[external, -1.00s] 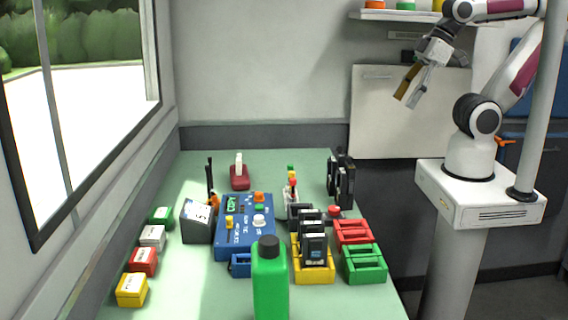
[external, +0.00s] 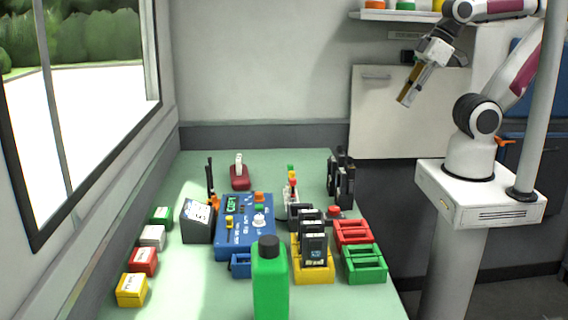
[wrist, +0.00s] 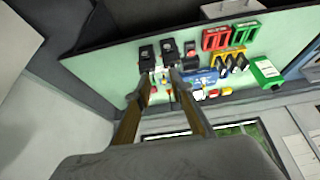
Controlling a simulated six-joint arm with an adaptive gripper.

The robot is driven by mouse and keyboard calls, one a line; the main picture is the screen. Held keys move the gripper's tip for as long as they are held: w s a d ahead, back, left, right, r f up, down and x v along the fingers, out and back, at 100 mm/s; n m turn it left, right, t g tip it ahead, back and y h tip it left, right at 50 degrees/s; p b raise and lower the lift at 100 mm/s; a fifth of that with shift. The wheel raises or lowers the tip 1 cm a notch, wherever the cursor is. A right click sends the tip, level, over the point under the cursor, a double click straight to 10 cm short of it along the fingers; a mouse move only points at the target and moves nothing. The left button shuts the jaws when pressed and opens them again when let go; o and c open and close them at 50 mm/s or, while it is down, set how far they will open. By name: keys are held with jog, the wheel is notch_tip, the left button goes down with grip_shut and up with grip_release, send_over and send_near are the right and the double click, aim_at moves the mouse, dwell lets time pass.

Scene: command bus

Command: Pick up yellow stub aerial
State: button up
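A row of small coloured pieces, green, yellow and red, stands near the middle back of the green table. The yellow piece (external: 292,175) looks like the yellow stub aerial, but it is too small to make out clearly. In the wrist view, small coloured pieces show between and beside my fingertips, partly hidden by them. My gripper (external: 403,103) is high in the air, to the right of and well above the table, far from the row. In the wrist view my gripper (wrist: 161,73) has its two fingers apart, with nothing between them.
Black radios (external: 345,180) stand right of the row. A blue console (external: 240,240), yellow (external: 318,277), red (external: 368,232) and green (external: 375,265) racks and a green bottle (external: 270,285) are nearer. Small boxes line the left edge. A pole (external: 540,110) stands beside my base.

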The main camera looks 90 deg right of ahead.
jog(key=w+d+f+n+g+h, duration=0.1)
jog(key=w+d+f+h, duration=0.1)
jog(key=w+d+f, duration=0.5)
jog(key=w+d+f+n+h, duration=0.1)
jog(key=w+d+f+h, duration=0.25)
jog(key=w+d, duration=0.4)
jog(key=w+a+f+n+t+y, duration=0.1)
jog(key=w+a+f+y, duration=0.25)
jog(key=w+f, duration=0.45)
jog(key=w+a+r+y, duration=0.1)
jog(key=w+a+y, duration=0.2)
jog(key=a, duration=0.6)
jog(key=shift+w+r+m+t, duration=0.2)
jog(key=shift+w+m+t, duration=0.2)
jog(key=shift+w, duration=0.1)
jog(key=shift+w+f, duration=0.1)
jog(key=shift+f, duration=0.05)
jog(key=shift+x, duration=1.1)
